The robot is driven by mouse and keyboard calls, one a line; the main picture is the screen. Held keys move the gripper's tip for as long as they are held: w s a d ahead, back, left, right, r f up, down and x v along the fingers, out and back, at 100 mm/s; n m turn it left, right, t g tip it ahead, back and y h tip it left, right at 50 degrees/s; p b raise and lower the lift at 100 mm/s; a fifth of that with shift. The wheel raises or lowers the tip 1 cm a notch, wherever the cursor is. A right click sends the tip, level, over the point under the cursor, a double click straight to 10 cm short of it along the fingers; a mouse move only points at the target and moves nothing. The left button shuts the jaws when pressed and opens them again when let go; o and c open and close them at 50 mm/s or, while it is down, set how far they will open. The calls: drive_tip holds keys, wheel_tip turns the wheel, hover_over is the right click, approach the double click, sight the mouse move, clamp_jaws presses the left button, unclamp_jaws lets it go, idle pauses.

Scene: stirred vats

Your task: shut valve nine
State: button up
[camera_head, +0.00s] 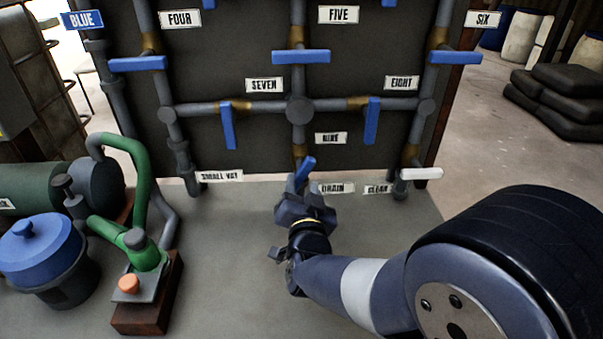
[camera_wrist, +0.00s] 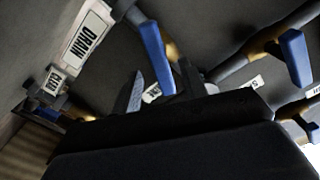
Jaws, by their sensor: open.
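Valve nine's blue handle (camera_head: 305,168) is on the vertical pipe below the plate reading NINE (camera_head: 331,138), slanting up to the right in the head view. My gripper (camera_head: 300,192) is open at this handle, just below it in the picture. In the wrist view, a blue handle (camera_wrist: 156,57) beside the DRAIN plate (camera_wrist: 86,38) has its near end between the dark fingers of my gripper (camera_wrist: 160,88). The NINE plate (camera_wrist: 152,92) is partly hidden there. I cannot tell whether the fingers touch the handle.
The handles of seven (camera_head: 228,125) and eight (camera_head: 372,120) hang down on either side. Five's handle (camera_head: 301,56) lies crosswise above. A white handle (camera_head: 421,173) is at lower right. A green pump (camera_head: 143,250) and blue pot (camera_head: 42,248) stand at left.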

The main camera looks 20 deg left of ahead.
sight(302, 178)
drive_tip(key=x, duration=0.5)
drive_tip(key=shift+s, duration=0.1)
clamp_jaws()
idle(0.3)
